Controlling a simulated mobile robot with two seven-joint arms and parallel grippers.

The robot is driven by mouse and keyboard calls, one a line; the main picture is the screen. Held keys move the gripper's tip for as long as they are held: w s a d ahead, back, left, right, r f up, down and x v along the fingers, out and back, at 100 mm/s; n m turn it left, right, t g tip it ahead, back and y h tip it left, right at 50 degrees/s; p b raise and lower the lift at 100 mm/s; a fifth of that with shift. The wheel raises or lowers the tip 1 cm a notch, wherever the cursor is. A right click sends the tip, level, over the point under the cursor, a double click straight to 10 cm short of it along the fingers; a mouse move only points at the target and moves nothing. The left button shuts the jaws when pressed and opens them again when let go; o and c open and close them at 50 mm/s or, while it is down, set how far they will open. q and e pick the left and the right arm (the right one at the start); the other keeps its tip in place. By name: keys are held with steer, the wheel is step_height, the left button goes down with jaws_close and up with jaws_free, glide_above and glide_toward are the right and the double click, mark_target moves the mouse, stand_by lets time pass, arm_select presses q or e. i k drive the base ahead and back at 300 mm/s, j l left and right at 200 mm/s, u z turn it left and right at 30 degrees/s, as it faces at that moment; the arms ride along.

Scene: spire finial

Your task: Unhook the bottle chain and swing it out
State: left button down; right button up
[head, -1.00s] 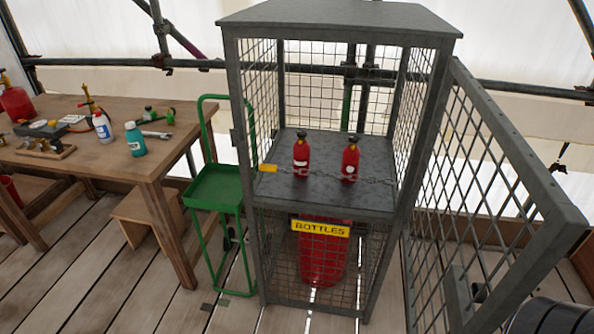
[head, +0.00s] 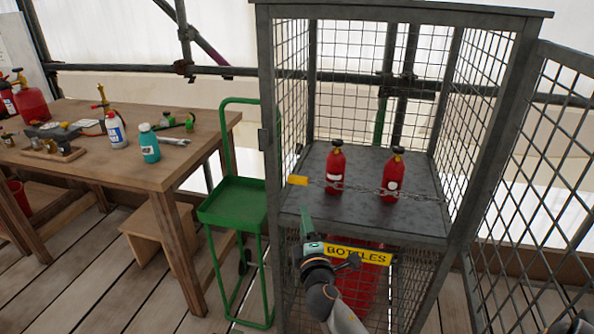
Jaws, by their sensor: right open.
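The bottle chain (head: 360,188) runs across the front of the upper shelf of the grey cage. A yellow tag (head: 298,180) is at its left end by the left front post, and its right end meets the right post. Whether the hook is seated is too small to tell. Two red bottles (head: 335,170) (head: 392,177) stand upright behind the chain. My right gripper (head: 318,245) is open and empty, in front of the cage below the shelf edge. It is below the tag and apart from the chain, partly covering the yellow BOTTLES sign (head: 362,257). My left gripper is out of view.
The mesh cage door (head: 540,170) stands swung open at the right. A green trolley (head: 232,202) stands close to the cage's left side. A wooden workbench (head: 85,170) with bottles and tools is further left. A larger red cylinder (head: 358,290) stands in the lower compartment.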

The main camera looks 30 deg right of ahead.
mark_target(303, 181)
steer(key=i+l, duration=0.7)
steer(key=l+u, duration=0.05)
steer(key=l, duration=0.05)
